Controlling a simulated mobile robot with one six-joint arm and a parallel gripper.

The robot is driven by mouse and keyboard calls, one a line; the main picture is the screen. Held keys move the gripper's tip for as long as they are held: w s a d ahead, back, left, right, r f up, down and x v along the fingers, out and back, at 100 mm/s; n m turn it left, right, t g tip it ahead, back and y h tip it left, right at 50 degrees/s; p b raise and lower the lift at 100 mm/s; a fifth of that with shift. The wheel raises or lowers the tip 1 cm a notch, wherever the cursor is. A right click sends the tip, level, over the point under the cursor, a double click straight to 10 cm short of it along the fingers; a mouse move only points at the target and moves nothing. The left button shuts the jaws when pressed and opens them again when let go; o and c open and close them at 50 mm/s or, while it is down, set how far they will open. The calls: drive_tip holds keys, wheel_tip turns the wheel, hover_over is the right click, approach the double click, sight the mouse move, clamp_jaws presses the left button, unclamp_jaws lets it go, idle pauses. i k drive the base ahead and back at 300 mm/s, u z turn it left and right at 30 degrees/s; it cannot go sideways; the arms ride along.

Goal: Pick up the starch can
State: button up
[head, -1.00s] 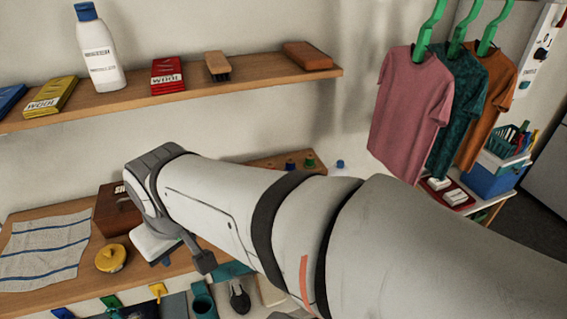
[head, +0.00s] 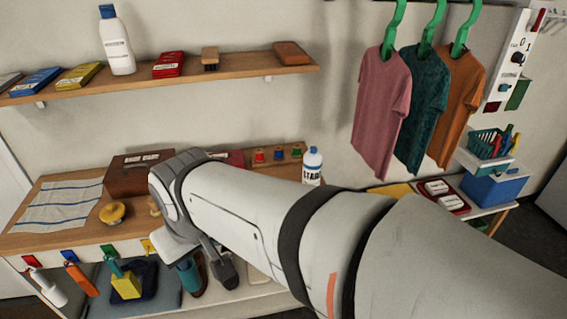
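The starch can (head: 312,167) is white with a blue cap and dark lettering that reads in part "STAR". It stands upright at the right end of the wooden bench, behind my arm, which hides its lower part. My arm reaches in from the lower right across the middle of the head view. Its end (head: 180,215) is over the bench, left of the can and apart from it. The gripper fingers cannot be made out clearly, so I cannot tell whether they are open or shut.
Near my arm's end, the bench (head: 50,238) holds a brown box (head: 128,178), a striped cloth (head: 62,205) and a yellow round tin (head: 113,212). A wall shelf (head: 230,77) with boxes and a white bottle (head: 117,45) is above. Shirts (head: 381,110) hang at right.

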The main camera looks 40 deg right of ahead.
sight(312, 168)
drive_tip(key=u, duration=0.4)
drive_tip(key=k, duration=0.15)
drive_tip(key=z, duration=1.85)
drive_tip(key=i, duration=1)
drive_tip(key=z, duration=0.1)
drive_tip(key=k, duration=1)
drive_tip(key=u, duration=0.25)
drive_tip(key=i, duration=0.65)
drive_tip(key=u, duration=0.15)
